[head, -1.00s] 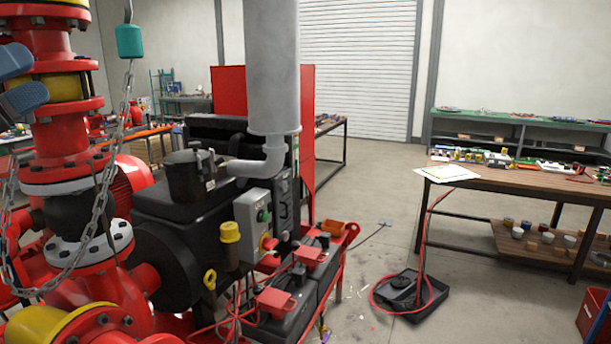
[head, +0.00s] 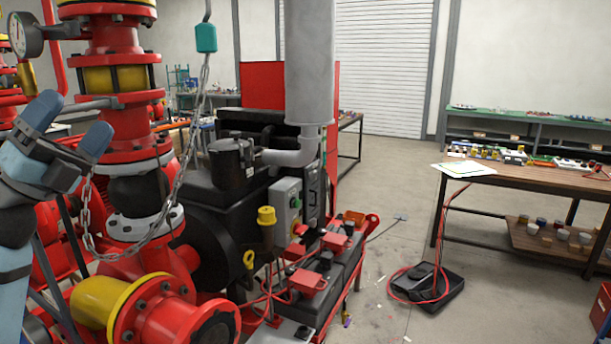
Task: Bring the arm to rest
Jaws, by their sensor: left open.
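My left gripper (head: 68,128) is at the left edge of the head view, with its blue-grey fingers pointing up and to the right. Its fingers are apart and nothing shows between them. It is in front of the red pump pipework (head: 125,135), left of the flanged vertical pipe. I cannot tell whether it touches the pipe. My right gripper is not in view.
A chain (head: 185,160) with a teal block (head: 206,38) hangs beside the pipe. A pressure gauge (head: 25,35) stands above the gripper. The black engine (head: 235,195) is to the right. Open floor (head: 400,215) lies before the wooden workbench (head: 530,185).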

